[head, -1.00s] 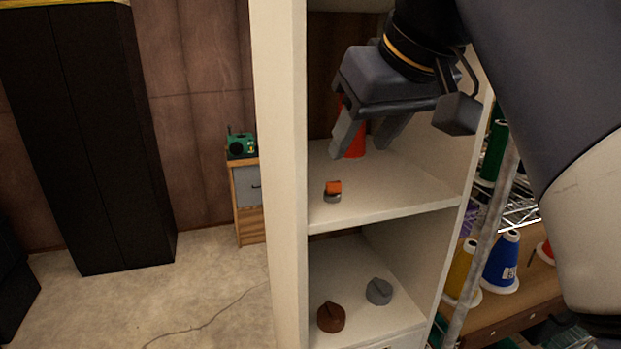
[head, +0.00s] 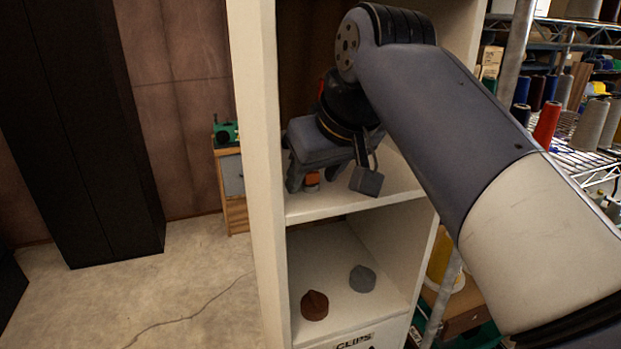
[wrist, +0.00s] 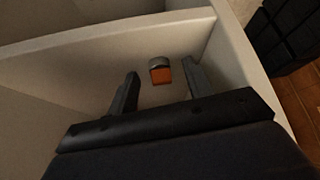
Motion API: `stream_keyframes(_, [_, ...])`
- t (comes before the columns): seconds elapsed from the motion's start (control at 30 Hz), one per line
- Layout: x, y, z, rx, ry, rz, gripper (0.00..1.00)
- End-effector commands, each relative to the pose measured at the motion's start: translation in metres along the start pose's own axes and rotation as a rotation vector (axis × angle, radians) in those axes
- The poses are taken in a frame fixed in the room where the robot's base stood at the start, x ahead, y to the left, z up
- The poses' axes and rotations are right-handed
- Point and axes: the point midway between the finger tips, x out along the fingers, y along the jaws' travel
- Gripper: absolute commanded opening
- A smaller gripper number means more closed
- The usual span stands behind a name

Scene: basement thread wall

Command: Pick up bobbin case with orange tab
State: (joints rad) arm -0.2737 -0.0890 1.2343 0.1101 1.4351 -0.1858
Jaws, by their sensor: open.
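The bobbin case with the orange tab (head: 312,179) sits on the upper shelf of the white cabinet, mostly hidden by my gripper in the head view. In the wrist view the bobbin case (wrist: 160,71) shows its grey body and orange tab between the two fingers, slightly beyond their tips. My gripper (head: 308,185) is inside the upper compartment, close to the case. In the wrist view my gripper (wrist: 162,82) is open, with a gap on each side of the case and nothing held.
The white shelf (head: 385,195) has side walls close to my gripper. The compartment below holds a brown knob-like piece (head: 314,306) and a grey one (head: 362,279). A red item (head: 321,86) is partly hidden behind my arm. A wire rack with thread spools stands at right.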

Motion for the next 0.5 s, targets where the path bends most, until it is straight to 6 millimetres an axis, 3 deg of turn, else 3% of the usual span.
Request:
stream_keyframes(0.17, [0.0001, 0.0000, 0.0001, 0.000, 0.000, 0.000, 0.48])
stream_keyframes(0.5, [-0.0001, 0.0000, 0.0001, 0.000, 0.000, 0.000, 0.20])
